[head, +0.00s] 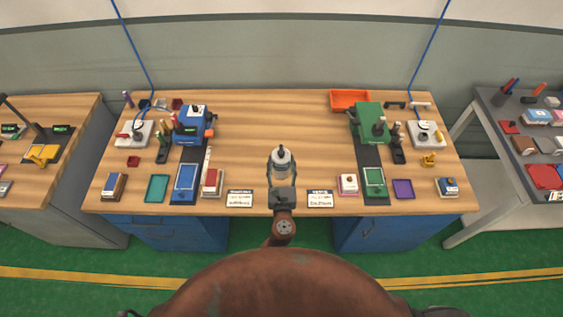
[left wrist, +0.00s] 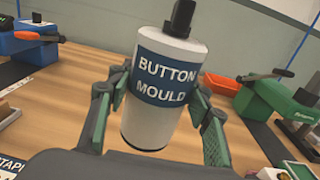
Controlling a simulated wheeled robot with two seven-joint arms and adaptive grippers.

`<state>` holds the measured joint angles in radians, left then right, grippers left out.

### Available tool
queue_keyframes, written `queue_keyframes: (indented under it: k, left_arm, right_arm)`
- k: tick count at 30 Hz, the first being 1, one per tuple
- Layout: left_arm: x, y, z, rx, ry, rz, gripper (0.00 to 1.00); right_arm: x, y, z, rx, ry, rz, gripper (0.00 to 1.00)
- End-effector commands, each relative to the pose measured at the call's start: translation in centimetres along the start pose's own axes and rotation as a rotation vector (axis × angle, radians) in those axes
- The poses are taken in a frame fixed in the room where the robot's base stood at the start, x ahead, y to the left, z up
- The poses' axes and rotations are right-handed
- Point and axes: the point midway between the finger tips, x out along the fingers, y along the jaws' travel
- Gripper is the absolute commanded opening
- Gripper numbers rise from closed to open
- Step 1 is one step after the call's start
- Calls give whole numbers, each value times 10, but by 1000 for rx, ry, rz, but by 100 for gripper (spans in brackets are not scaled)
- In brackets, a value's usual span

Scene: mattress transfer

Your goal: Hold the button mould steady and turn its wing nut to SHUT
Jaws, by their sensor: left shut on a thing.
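The button mould (head: 281,160) is a pale cylinder at the middle front of the workbench. In the left wrist view the button mould (left wrist: 165,80) has a blue band with white lettering, and it leans slightly in that picture. A dark fitting (left wrist: 181,16) stands on its top, its upper end cut off by the frame; I cannot read any SHUT mark or tell its turn. My left gripper (head: 282,174) is shut on the mould, one finger on each side. I cannot tell whether the mould's base touches the bench. My right gripper is not in view.
The wooden bench (head: 260,115) is clear behind the mould. A blue press (head: 192,125) stands left and a green press (head: 369,122) right, with several small trays and blocks. An orange tray (head: 349,100) lies at the back. White cards (head: 240,197) lie along the front edge.

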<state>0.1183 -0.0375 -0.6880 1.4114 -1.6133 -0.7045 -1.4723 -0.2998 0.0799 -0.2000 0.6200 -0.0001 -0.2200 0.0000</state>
Motion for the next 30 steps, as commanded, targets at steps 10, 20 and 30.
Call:
queue_keyframes:
  k: [10,20,30]
  left_arm:
    - [0,0,-8,0,-4,0,0]
    - [0,-1,-17,1,-4,0,0]
    - [0,-1,-26,1,-4,0,0]
  right_arm:
    - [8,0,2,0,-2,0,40]
    - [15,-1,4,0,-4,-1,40]
    - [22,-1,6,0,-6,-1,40]
